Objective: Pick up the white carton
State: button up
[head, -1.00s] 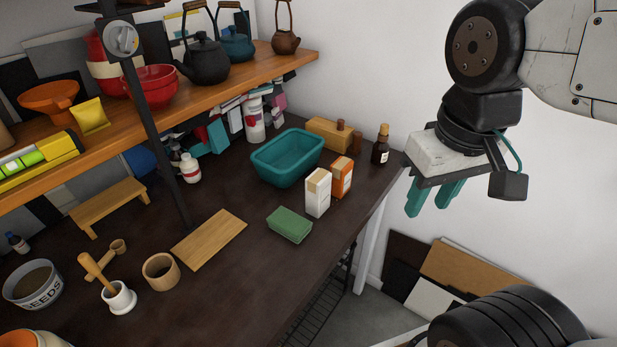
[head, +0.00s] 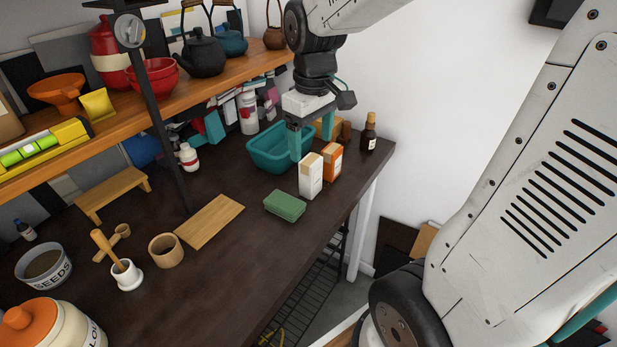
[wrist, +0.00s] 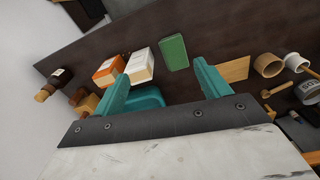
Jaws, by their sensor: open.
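The white carton (head: 311,176) stands upright on the dark table, just left of an orange carton (head: 333,161) and right of a green sponge-like block (head: 285,206). In the wrist view the white carton (wrist: 142,66) shows between the orange carton (wrist: 108,71) and the green block (wrist: 173,52). My gripper (head: 311,138) is open and empty, above and behind the white carton, in front of the teal tub. In the wrist view its two teal fingers are spread wide (wrist: 160,82), with the white carton beyond them, nearer the left finger.
The teal tub (head: 257,158) sits behind the cartons. A dark bottle (head: 369,133) stands to the right near the table's edge. A cutting board (head: 209,221) lies left of the green block. The wooden shelf (head: 222,72) runs above the table's back.

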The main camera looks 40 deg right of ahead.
jog(key=n, duration=0.1)
send_over(311, 159)
jog(key=f, duration=0.5)
jog(key=shift+s+a+f, duration=0.1)
jog(key=shift+a+f, duration=0.2)
jog(key=shift+f, duration=0.05)
jog(key=shift+d+f, duration=0.15)
jog(key=shift+f, duration=0.15)
notch_tip(311, 159, down, 8)
jog(key=shift+d+r, duration=0.1)
jog(key=shift+r, duration=0.15)
jog(key=c, duration=1.1)
